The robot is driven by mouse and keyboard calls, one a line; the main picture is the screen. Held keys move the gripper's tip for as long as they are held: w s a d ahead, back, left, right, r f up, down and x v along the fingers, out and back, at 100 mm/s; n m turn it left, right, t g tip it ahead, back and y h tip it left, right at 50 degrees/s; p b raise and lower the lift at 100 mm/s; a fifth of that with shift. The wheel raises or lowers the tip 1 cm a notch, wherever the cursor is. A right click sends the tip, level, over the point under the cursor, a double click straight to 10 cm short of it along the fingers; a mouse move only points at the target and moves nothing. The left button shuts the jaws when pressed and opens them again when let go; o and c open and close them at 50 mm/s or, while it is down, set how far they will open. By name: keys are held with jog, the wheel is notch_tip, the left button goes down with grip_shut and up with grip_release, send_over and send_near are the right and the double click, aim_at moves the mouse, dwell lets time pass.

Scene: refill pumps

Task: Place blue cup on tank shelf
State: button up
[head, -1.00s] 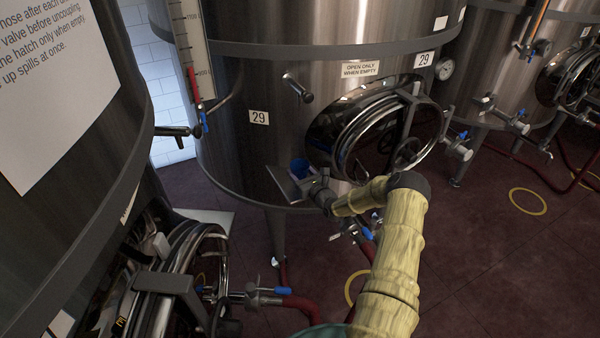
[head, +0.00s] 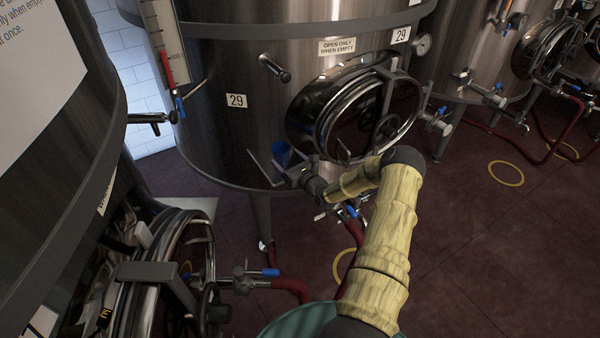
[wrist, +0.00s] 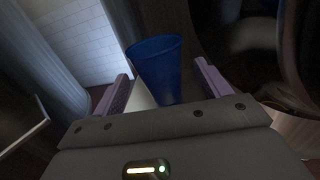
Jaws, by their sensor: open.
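The blue cup (head: 281,153) is at the front of tank 29, at the small shelf (head: 262,166) on the tank's lower wall. In the wrist view the blue cup (wrist: 157,68) stands between the two spread fingers, slightly tilted in the picture, with gaps at both sides. My gripper (wrist: 160,88) is open around the cup. In the head view my gripper (head: 290,172) is at the shelf, and it hides the cup's lower part. Whether the cup's base rests fully on the shelf cannot be told.
The round hatch (head: 368,118) of tank 29 (head: 225,65) is just right of my gripper. A valve handle (head: 272,68) sticks out above. Another tank (head: 50,130) with an open hatch stands at the left. Red hoses (head: 290,288) run on the floor.

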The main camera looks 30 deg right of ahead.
jog(key=s+d, duration=0.1)
jog(key=s, duration=0.7)
jog(key=shift+b, duration=0.45)
jog(key=s+a+r+n+g+y, duration=0.25)
jog(key=a+n+y, duration=0.2)
jog(key=a, duration=0.35)
jog(key=s+a+r+n+g+y, duration=0.1)
jog(key=a+r+n+g+y, duration=0.1)
jog(key=a+n+g+y, duration=0.35)
jog(key=s+a+r+n+g+h, duration=0.2)
jog(key=s+a+n+g, duration=0.5)
jog(key=a, duration=0.4)
jog(key=s+d+r+n+h, duration=0.1)
jog(key=s+r+n+h, duration=0.4)
jog(key=s+n, duration=0.2)
jog(key=s+d+r+n+h, duration=0.1)
jog(key=s+r+n+h, duration=0.3)
jog(key=s+n, duration=0.4)
jog(key=shift+s+r+n+h, duration=0.15)
jog(key=shift+r+n+h, duration=0.25)
jog(key=shift+n+h, duration=0.65)
